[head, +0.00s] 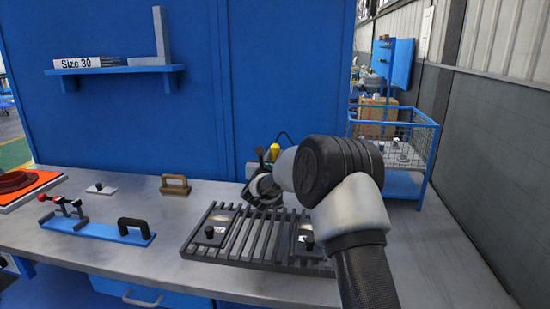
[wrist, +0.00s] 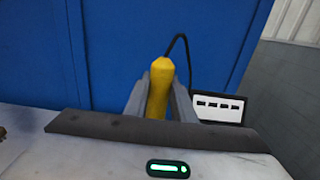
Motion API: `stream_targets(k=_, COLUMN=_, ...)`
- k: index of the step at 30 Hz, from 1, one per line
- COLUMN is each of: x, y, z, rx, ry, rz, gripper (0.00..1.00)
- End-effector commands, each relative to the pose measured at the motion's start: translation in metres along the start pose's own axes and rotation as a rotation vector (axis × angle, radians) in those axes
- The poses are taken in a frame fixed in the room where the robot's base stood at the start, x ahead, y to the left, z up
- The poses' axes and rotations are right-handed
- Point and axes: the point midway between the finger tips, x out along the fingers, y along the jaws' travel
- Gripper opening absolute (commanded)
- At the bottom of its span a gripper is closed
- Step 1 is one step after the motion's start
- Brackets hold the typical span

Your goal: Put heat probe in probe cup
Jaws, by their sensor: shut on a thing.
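The heat probe shows as a yellow handle (wrist: 158,88) with a black cord in the wrist view. My gripper (wrist: 160,92) is shut on it, one grey finger on each side. In the head view, the probe's yellow top (head: 274,152) shows just left of my arm, near the blue back panel. The probe's lower end is hidden. I cannot make out the probe cup in either view; my arm covers part of the bench there.
A device with a row of dark marks (wrist: 218,107) stands right of the probe. A slatted grey rack (head: 235,240) lies on the bench below my arm. A blue base with a black handle (head: 130,226) and a brown handled block (head: 175,184) sit left. A wire basket (head: 400,140) is beyond at right.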

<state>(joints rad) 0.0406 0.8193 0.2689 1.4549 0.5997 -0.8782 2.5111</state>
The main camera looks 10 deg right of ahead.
Motion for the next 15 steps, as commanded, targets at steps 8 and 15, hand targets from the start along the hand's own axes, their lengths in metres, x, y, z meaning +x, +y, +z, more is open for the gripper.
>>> stream_targets(k=8, x=0.0, y=0.0, z=-0.0014, rx=0.001, ry=-0.001, rz=0.0, gripper=0.0)
stream_targets(k=15, x=0.0, y=0.0001, z=-0.0005, rx=0.0, ry=0.0, rz=0.0, gripper=0.41)
